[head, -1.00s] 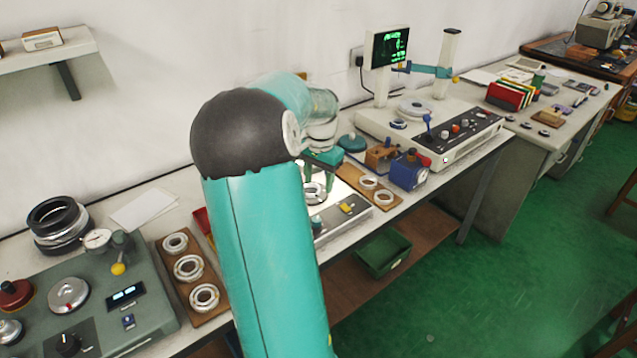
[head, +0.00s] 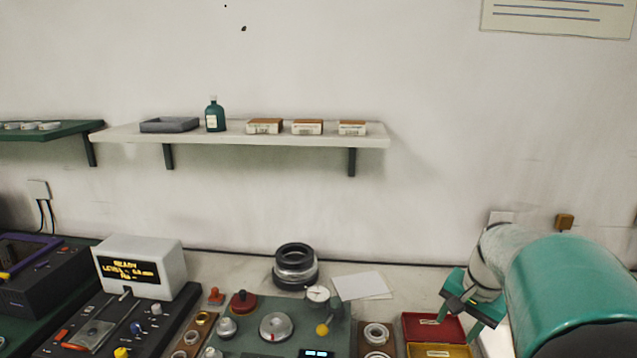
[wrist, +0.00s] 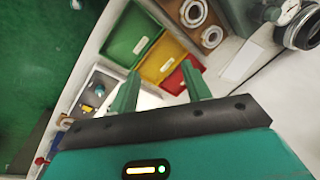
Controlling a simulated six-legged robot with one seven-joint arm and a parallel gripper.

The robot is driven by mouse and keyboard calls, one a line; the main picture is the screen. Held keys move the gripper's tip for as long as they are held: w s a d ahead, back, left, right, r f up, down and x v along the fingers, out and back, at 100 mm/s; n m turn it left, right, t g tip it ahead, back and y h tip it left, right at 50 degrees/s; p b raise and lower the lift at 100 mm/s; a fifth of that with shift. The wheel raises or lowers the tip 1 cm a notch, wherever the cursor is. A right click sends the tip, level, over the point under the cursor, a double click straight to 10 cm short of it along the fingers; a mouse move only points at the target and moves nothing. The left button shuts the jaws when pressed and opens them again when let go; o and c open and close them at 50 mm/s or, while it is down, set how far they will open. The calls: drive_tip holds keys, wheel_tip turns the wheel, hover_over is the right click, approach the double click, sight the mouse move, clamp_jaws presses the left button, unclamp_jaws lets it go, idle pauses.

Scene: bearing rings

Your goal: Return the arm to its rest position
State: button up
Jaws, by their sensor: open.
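My gripper (head: 460,323) is at the lower right of the head view, at the end of my teal arm. Its two teal fingers are apart, with nothing seen between them. In the wrist view my gripper (wrist: 160,92) is also open and empty, its fingers pointing toward a row of bins. The red bin (wrist: 178,79), the yellow bin (wrist: 160,62) and the green bin (wrist: 131,36) lie beyond the fingertips. In the head view the gripper is above the bench beside the red bin (head: 422,326); the exact height is unclear.
Bearing rings on a brown board (wrist: 214,38) lie near the bins. A green gauge unit (head: 300,335) and stacked dark rings (head: 296,268) stand left of the gripper. A white sheet (head: 362,286) lies flat. A wall shelf (head: 240,135) holds small boxes and a bottle.

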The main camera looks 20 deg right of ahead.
drive_tip(key=s+a+r+n+t, duration=0.1)
drive_tip(key=a+n, duration=0.3)
drive_tip(key=a, duration=0.5)
drive_tip(key=s+a+r+n+t, duration=0.1)
drive_tip(key=s+a+n, duration=0.2)
drive_tip(key=a, duration=0.7)
drive_tip(key=s+a+r+n+t, duration=0.1)
drive_tip(key=a+n, duration=0.4)
drive_tip(key=a, duration=0.5)
drive_tip(key=shift+s, duration=0.8)
drive_tip(key=shift+c, duration=1.3)
drive_tip(key=shift+d, duration=0.2)
